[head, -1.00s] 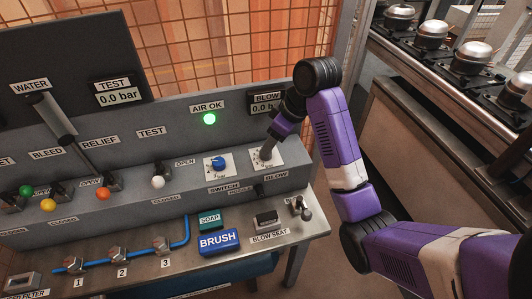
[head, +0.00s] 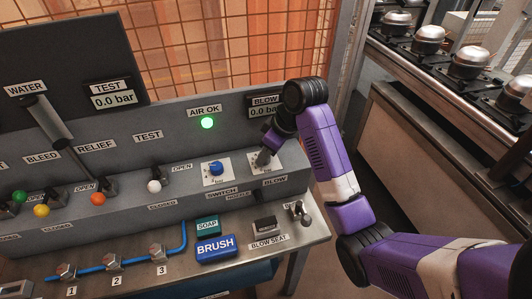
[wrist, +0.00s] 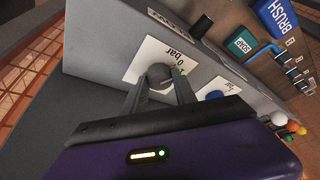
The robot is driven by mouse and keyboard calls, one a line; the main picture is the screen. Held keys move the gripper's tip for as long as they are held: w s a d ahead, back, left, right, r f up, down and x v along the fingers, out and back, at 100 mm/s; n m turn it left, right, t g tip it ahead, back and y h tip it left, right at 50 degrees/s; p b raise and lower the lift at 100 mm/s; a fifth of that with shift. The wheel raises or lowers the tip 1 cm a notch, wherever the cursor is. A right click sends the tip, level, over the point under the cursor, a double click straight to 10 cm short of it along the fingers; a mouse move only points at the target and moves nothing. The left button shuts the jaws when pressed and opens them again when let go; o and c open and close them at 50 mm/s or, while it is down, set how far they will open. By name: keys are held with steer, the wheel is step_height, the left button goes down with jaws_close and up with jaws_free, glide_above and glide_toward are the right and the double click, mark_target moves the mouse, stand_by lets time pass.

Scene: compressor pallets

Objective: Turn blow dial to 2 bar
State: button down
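The blow dial (wrist: 159,72) is a grey round knob on a white plate marked in bar, on the sloped panel face. In the wrist view my gripper (wrist: 160,84) has one finger on each side of the knob, close against it. In the head view my gripper (head: 265,156) reaches down onto the dial and hides most of it. The BLOW readout (head: 263,112) above shows 0.0, its right end partly hidden by my arm. The dial's pointer cannot be read clearly.
A blue knob (head: 216,168) on its own white plate sits just left of the dial. A green AIR OK lamp (head: 207,123) is lit. The blow seat (head: 265,223), a small lever (head: 301,213) and a blue BRUSH block (head: 215,248) are on the shelf below.

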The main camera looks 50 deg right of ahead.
steer(key=shift+r+p, duration=0.15)
steer(key=shift+p, duration=0.2)
steer(key=shift+a+r+m+h+p, duration=0.2)
steer(key=shift+m+h+p, duration=0.2)
steer(key=shift+m+p, duration=0.7)
steer(key=m+h+p, duration=0.1)
steer(key=m+p, duration=0.2)
steer(key=p, duration=0.1)
steer(key=m+h+p, duration=0.1)
steer(key=m, duration=0.1)
steer(key=shift+w+f+m+g+p, duration=0.1)
steer(key=shift+f+m+g+p, duration=0.05)
steer(key=shift+m+g+p, duration=0.2)
steer(key=shift+w+a+f+m+g+h, duration=0.1)
steer(key=shift+m+g+h, duration=0.2)
steer(key=shift+m, duration=0.7)
steer(key=shift+m+g+h, duration=0.15)
steer(key=shift+m+h, duration=0.25)
steer(key=shift+m, duration=0.55)
steer(key=c, duration=1)
jaws_free()
